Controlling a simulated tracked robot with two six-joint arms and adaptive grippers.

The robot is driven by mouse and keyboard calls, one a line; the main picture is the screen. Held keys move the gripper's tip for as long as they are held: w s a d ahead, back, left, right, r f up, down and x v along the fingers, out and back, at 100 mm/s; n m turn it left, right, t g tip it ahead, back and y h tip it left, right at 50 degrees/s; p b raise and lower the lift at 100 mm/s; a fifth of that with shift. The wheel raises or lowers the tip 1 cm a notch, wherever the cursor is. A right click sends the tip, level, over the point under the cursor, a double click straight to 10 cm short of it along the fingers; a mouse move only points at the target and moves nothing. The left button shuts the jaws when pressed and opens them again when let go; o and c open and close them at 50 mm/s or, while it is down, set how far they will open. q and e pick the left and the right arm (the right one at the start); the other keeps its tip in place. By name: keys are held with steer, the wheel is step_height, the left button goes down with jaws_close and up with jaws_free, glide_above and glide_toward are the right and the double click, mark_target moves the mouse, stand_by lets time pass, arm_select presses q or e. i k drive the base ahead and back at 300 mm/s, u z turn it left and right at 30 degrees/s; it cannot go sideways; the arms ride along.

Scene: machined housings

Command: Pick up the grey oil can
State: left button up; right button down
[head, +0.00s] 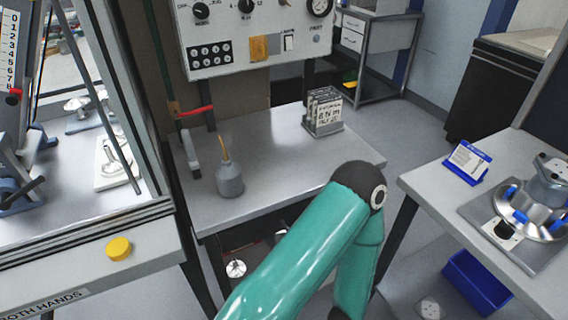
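The grey oil can (230,181) stands upright on the grey metal bench (275,160) in the middle of the head view. Its thin brass-coloured spout points up and tilts slightly left. Nothing touches the can. A teal arm of mine comes in from the bottom, its dark elbow joint in front of the bench's right front part. Neither of my grippers shows in this view.
A card rack (323,112) stands at the back right of the bench. A control panel (260,35) hangs above it. A glazed machine with a yellow button (118,248) is at left. The right table (425,180) holds a fixture; a blue bin (476,283) is below.

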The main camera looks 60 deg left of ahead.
mark_target(228, 173)
steer(key=k, duration=1.7)
steer(key=u, duration=0.85)
steer(key=i, duration=0.75)
steer(key=z, duration=0.05)
